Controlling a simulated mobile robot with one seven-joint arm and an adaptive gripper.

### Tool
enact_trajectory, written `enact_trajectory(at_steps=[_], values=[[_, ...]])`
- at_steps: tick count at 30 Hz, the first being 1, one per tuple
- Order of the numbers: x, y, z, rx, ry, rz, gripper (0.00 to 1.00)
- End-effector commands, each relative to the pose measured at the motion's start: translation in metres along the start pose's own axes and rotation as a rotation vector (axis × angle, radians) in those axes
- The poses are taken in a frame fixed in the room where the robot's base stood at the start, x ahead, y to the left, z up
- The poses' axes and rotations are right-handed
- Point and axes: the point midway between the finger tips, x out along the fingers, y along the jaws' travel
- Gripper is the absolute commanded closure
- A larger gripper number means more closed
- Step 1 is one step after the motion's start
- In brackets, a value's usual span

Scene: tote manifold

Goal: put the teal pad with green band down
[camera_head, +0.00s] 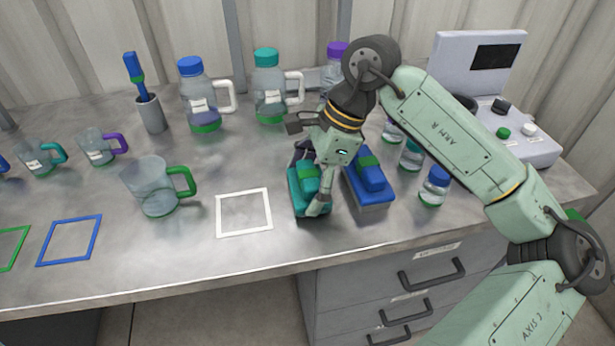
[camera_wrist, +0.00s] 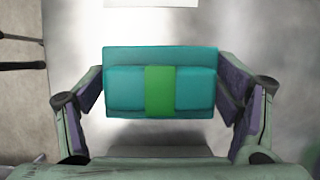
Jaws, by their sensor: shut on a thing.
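The teal pad with green band (camera_wrist: 190,85) is between the two fingers of my gripper (camera_wrist: 163,92) in the wrist view, and the fingers press on its left and right sides. In the head view the teal pad (camera_head: 304,206) is near the front of the grey bench, partly hidden by my gripper (camera_head: 312,190). The head view does not clearly show whether the pad touches the bench top. A blue pad with a green band (camera_head: 374,191) lies close to its right.
A white square outline (camera_head: 243,233) is to the left of the teal pad, with a blue outline (camera_head: 44,261) further left. Small bottles (camera_head: 434,188) stand right of the blue pad.

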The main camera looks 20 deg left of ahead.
Motion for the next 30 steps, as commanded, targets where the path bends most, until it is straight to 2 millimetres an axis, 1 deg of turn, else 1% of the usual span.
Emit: enact_trajectory(at_steps=[13,14,21,30], values=[[0.0065,-0.0001,-0.0025,0.000,0.000,-0.001,0.62],[0.0048,-0.0001,-0.0018,0.000,0.000,-0.001,0.15],[0.0044,-0.0001,-0.0016,0.000,0.000,-0.001,0.00],[0.0042,-0.0001,-0.0015,0.000,0.000,-0.001,0.00]])
